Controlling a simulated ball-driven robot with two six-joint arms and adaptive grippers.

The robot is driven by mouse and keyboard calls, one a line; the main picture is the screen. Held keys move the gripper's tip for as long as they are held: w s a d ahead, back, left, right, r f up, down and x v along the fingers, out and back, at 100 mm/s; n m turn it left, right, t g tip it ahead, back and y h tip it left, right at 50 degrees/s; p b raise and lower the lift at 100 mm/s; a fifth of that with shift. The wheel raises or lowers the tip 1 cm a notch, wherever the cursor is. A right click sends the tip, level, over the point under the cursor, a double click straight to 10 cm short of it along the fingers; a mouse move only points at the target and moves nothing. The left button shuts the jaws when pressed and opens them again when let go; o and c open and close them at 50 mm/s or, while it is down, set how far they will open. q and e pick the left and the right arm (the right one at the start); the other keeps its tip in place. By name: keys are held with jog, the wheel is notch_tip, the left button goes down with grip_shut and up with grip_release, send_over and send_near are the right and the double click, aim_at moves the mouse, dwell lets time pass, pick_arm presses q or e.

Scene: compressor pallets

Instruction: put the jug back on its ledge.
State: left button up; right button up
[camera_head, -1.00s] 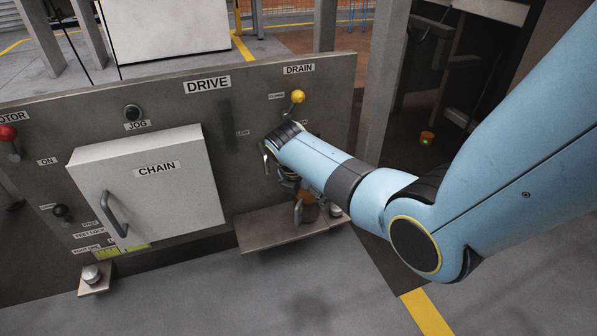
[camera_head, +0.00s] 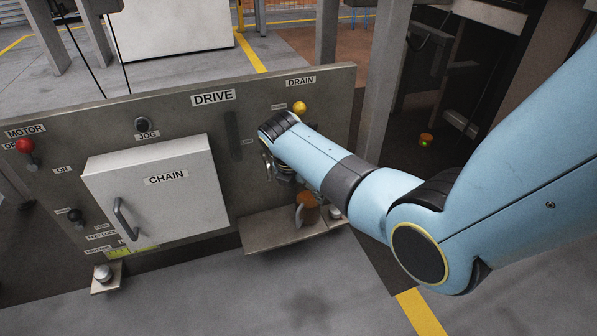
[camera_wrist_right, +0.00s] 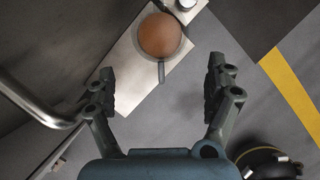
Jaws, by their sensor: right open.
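The orange-brown jug (camera_head: 309,212) stands on the metal ledge (camera_head: 270,235) below the DRAIN side of the panel, its handle facing out. In the right wrist view I see the jug (camera_wrist_right: 160,35) from above on the ledge (camera_wrist_right: 125,65), its handle pointing toward my gripper. My right gripper (camera_wrist_right: 161,72) is open, its fingers apart on either side of the handle line and clear of the jug. In the head view the right gripper (camera_head: 284,172) is partly hidden by my wrist, above the jug. My left gripper is not in view.
The panel has a yellow-knobbed DRAIN lever (camera_head: 299,107), a CHAIN door (camera_head: 165,205) with a handle, and a red MOTOR knob (camera_head: 25,146). A small ledge (camera_head: 107,285) with a metal knob is at lower left. The floor in front is clear.

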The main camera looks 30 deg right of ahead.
jog(key=shift+p+v, duration=0.55)
jog(key=shift+v, duration=0.65)
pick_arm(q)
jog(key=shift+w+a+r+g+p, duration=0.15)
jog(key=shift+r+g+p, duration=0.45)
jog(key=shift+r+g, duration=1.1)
pick_arm(e)
jog(key=shift+v, duration=0.85)
jog(key=s+a+f+m+t+y, duration=0.1)
jog(key=s+f+m+t+y, duration=0.1)
jog(key=s+m, duration=1.25)
jog(key=s+a+r+m+t+y, duration=0.1)
jog(key=s+r+m, duration=0.3)
jog(key=s, duration=0.4)
jog(key=s+a+r+m+t+y, duration=0.1)
jog(key=s+a+r+m, duration=0.2)
jog(key=s+r, duration=0.4)
jog(key=shift+s+m, duration=0.7)
jog(key=shift+m, duration=0.15)
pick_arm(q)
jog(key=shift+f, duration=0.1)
